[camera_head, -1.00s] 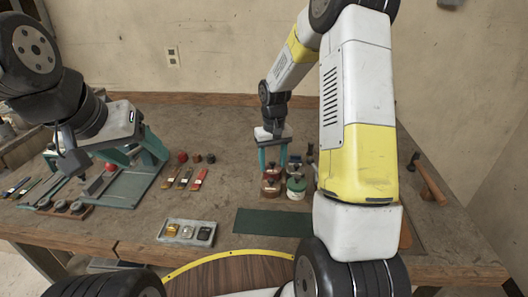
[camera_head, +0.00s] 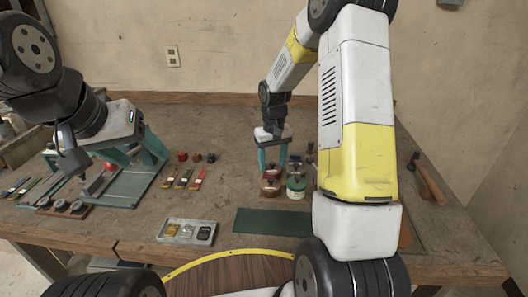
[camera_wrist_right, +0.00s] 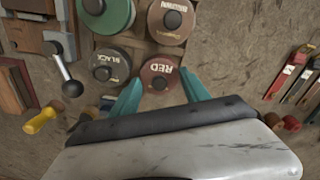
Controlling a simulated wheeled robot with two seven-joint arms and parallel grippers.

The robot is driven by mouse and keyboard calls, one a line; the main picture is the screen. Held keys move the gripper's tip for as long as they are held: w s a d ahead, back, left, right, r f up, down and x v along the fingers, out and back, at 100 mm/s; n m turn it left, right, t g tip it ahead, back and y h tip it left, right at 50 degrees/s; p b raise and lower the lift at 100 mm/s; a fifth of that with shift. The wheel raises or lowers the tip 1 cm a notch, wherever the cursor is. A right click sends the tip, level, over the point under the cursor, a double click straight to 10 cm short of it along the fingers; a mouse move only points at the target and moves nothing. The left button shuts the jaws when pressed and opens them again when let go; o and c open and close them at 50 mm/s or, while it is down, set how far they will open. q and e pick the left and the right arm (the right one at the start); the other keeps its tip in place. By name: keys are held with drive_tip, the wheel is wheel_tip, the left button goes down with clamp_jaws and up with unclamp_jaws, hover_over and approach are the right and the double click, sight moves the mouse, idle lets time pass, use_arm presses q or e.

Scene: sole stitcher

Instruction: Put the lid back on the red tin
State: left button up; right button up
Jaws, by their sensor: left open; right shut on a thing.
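The lid marked RED (camera_wrist_right: 160,72) is a dark red disc with a dark knob. It sits between the teal fingertips of my right gripper (camera_wrist_right: 160,76), which is shut on it at its two sides. In the head view my right gripper (camera_head: 272,165) points down over the far-left spot of a tin cluster. The red tin under the lid is mostly hidden, so I cannot tell whether the lid rests on it. My left gripper (camera_head: 132,155) is open at the far left, above a teal stand and well away from the tins.
Beside the lid stand a tin marked BLACK (camera_wrist_right: 111,64), a green tin (camera_wrist_right: 103,12) and a brown-red tin (camera_wrist_right: 170,20), all close together. Red-handled tools (camera_head: 198,180), a grey tray (camera_head: 187,232) and a dark green mat (camera_head: 272,222) lie apart. A hammer (camera_head: 428,180) lies right.

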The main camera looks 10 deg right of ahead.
drive_tip(key=o, duration=1.8)
drive_tip(key=shift+r, duration=3.5)
clamp_jaws()
drive_tip(key=shift+f, duration=0.2)
drive_tip(key=shift+f, duration=2.15)
